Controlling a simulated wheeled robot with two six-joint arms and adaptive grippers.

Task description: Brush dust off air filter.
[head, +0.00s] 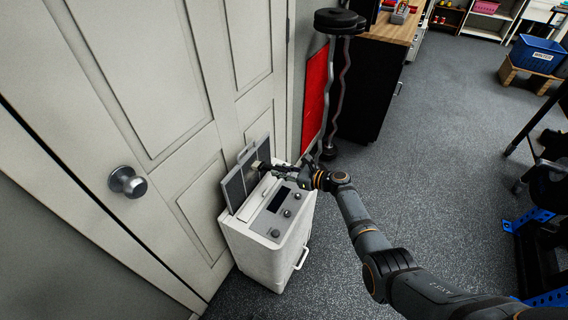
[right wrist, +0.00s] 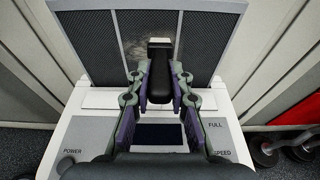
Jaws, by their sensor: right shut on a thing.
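The air filter (head: 237,185) is a dark grey mesh panel in a pale frame, upright at the back of a white air purifier (head: 262,245). In the right wrist view its mesh (right wrist: 92,42) fills the top, with a paler, dusty-looking patch near the centre bar. My right gripper (head: 285,172) is over the purifier's top, shut on a brush with a black handle (right wrist: 159,82). The brush's pale head (right wrist: 159,43) is at the filter's face; whether it touches is hard to tell. My left gripper is in neither view.
The purifier stands close to a white panelled door with a round knob (head: 127,182). Weights on a rack (head: 338,22) and a red panel (head: 315,92) are behind it. A wood-topped cabinet (head: 375,75) stands farther back.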

